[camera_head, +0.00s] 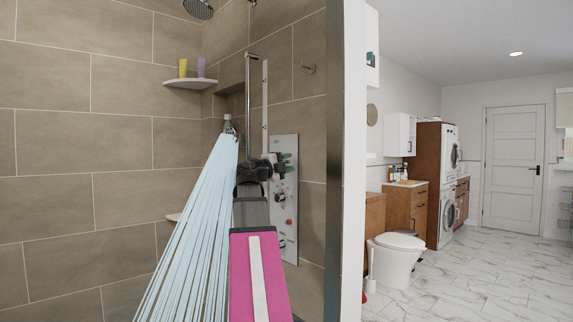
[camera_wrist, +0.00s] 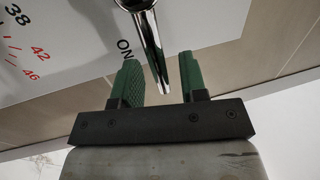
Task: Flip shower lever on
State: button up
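In the wrist view, a chrome shower lever (camera_wrist: 153,45) reaches down from the top edge, and its end lies between the two green fingertips of my gripper (camera_wrist: 158,72). In the head view, the pale panel (camera_head: 287,215) with several knobs hangs on the tiled wall. My gripper (camera_head: 277,166) is at its upper left part; the lever cannot be made out there.
Pale blue streams (camera_head: 200,230) fan down from a nozzle (camera_head: 228,121) left of my arm. A corner shelf (camera_head: 190,83) holds yellow and purple items. A wall edge (camera_head: 352,160) bounds the shower on the right; a toilet (camera_head: 397,258) and open marble floor (camera_head: 480,285) lie beyond.

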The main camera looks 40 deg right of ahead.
jog(key=shift+a, duration=0.1)
jog(key=v, duration=1)
jog(key=shift+a, duration=0.3)
jog(key=shift+f, duration=0.1)
